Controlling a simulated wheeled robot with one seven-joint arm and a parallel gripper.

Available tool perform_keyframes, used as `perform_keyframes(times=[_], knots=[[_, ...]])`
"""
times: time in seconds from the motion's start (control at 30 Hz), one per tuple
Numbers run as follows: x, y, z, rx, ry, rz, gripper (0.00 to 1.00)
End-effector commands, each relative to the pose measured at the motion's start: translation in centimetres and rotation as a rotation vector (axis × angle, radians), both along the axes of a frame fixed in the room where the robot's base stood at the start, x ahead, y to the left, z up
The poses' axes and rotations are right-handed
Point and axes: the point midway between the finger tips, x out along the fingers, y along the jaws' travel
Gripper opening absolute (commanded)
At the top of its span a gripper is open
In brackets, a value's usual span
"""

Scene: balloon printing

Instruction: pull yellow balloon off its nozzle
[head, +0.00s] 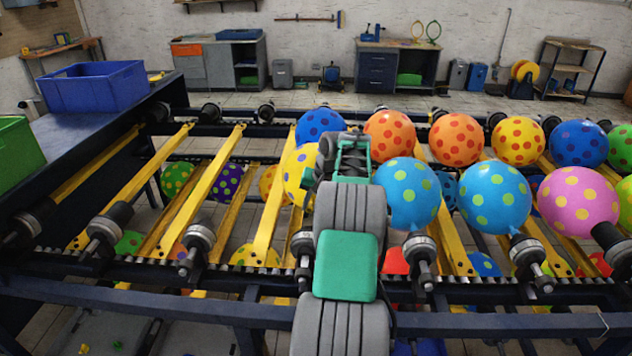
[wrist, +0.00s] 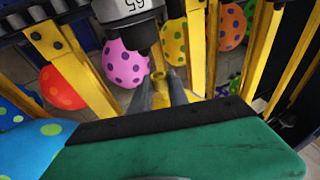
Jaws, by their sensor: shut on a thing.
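The yellow balloon (head: 298,172) with dark spots shows in the head view just left of my gripper (head: 345,158), which hides part of it. In the wrist view my gripper's two grey fingers (wrist: 161,92) are closed on the yellow balloon's neck (wrist: 158,77), and the neck's open mouth shows between the fingertips. The nozzle (wrist: 138,36), dark-tipped under a grey collar marked 65, is above the neck in the wrist view. The mouth seems apart from the nozzle tip, with a small gap. Most of the balloon's body is hidden in the wrist view.
More spotted balloons stand along the rack to the right, including a blue one (head: 408,193) close beside my arm and an orange one (head: 390,136). Yellow bars (head: 206,190) run across the rack. A blue crate (head: 95,88) and a green crate (head: 18,152) stand at the left.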

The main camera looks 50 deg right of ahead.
Motion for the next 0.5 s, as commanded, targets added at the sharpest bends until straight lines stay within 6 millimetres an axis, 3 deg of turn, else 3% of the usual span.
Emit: perform_keyframes(times=[0.03, 0.5], knots=[[0.0, 0.0, 1.2, 0.0, 0.0, 0.0, 0.0], [0.0, 0.0, 6.7, 0.0, 0.0, 0.0, 0.0]])
